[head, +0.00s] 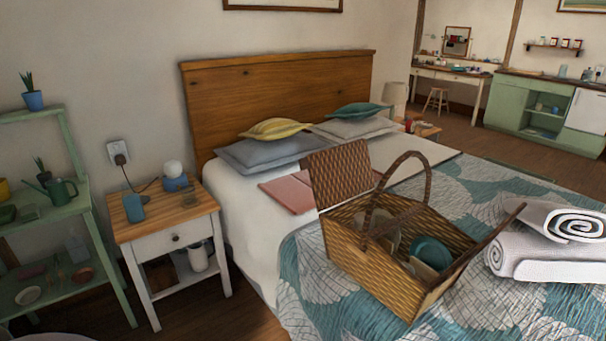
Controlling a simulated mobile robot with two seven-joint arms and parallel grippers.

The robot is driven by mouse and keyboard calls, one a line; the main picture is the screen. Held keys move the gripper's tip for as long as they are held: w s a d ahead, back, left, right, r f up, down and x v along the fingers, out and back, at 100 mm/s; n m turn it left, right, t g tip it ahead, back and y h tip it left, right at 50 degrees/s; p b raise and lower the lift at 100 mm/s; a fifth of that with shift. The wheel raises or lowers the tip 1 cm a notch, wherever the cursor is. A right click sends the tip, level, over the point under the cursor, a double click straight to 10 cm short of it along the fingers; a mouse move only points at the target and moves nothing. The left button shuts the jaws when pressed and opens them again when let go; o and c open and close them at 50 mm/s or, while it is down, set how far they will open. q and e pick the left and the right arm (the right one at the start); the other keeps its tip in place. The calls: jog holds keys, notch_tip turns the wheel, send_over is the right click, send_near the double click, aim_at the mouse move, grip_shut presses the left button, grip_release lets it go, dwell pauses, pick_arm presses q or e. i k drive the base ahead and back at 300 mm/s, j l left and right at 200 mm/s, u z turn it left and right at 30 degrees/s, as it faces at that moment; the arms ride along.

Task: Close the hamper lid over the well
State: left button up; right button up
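A wicker hamper (372,262) stands on the bed with its arched handle (425,185) upright. One woven lid (338,172) stands raised at the far left end, its broad face showing. A second flap, apparently another lid (487,241), slants up and outward at the right end, seen nearly edge-on. The well between them is uncovered. Pale plates (386,230) sit in its left part and a teal dish (432,250) in its right part, with a smaller tan item in front. The hamper's floor is hidden. Neither of my grippers is in view.
Rolled and folded white towels (530,262) lie on the bed right of the hamper. A pink folded cloth (287,194) lies behind its left lid. A nightstand (165,228) with a lamp stands left of the bed. The patterned quilt (312,290) is bare around the hamper's front.

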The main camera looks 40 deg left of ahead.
aim_at(338, 173)
jog(key=u, duration=0.9)
jog(key=i+j+z, duration=0.1)
jog(key=z, duration=0.3)
jog(key=j+z, duration=0.15)
jog(key=z, duration=0.3)
jog(key=i+j+z, duration=0.2)
jog(key=j, duration=0.15)
jog(key=j+z, duration=0.2)
jog(key=j, duration=0.6)
jog(key=i+j+z, duration=0.15)
jog(key=j, duration=0.2)
